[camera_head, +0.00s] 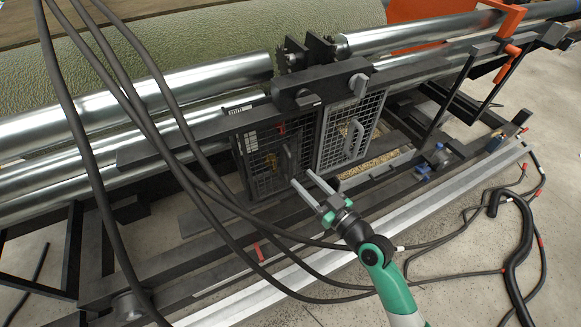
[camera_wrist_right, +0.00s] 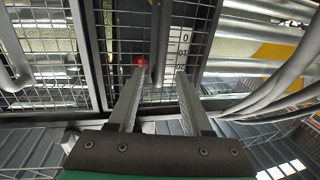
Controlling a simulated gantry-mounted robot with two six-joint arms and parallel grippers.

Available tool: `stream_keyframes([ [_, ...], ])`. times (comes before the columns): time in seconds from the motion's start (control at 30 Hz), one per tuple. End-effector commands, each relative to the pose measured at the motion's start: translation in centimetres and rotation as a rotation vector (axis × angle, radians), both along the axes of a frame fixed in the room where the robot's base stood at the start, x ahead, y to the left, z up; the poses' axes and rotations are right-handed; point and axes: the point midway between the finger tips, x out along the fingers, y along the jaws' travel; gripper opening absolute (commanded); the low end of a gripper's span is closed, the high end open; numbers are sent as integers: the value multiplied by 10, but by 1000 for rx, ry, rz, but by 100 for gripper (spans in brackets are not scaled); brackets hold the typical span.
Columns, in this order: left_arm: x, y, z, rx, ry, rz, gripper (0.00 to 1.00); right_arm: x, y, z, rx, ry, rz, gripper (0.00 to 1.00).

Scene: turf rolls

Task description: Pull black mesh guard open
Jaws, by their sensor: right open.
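The black mesh guard (camera_head: 258,172) hangs below the dark crossbar, left of centre in the head view. It also fills the upper middle of the right wrist view (camera_wrist_right: 122,42). A dark upright handle (camera_wrist_right: 159,45) stands on its face. My right gripper (camera_head: 300,177) is open in front of the guard's lower right part. In the right wrist view its fingers (camera_wrist_right: 164,70) point at the guard, with the handle between their tips. I cannot tell whether they touch it. My left gripper is not in view.
A grey mesh guard (camera_head: 330,138) with a pale handle (camera_head: 353,138) hangs just right of the black one. Steel rollers (camera_head: 180,88) lie behind. Black cables (camera_head: 150,120) cross the left side. A pale rail (camera_head: 445,199) and concrete floor lie in front.

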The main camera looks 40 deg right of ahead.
Motion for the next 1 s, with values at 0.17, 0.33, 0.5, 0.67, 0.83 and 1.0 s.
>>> stream_keyframes([
  [0.17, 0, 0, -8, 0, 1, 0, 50, 40, -4, 0, -1, -3, 2, 50],
  [0.33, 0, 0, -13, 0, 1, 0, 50, 62, -7, -1, 0, -1, 1, 50],
  [0.5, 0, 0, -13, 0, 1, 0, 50, 67, -7, 0, 0, 0, 1, 50],
  [0.67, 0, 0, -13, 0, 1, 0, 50, 67, -7, 0, 0, 0, 0, 48],
  [0.83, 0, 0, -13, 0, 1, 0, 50, 67, -7, 0, 0, 0, 0, 17],
  [1.0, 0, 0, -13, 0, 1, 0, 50, 67, -7, 0, 0, 0, 0, 0],
])
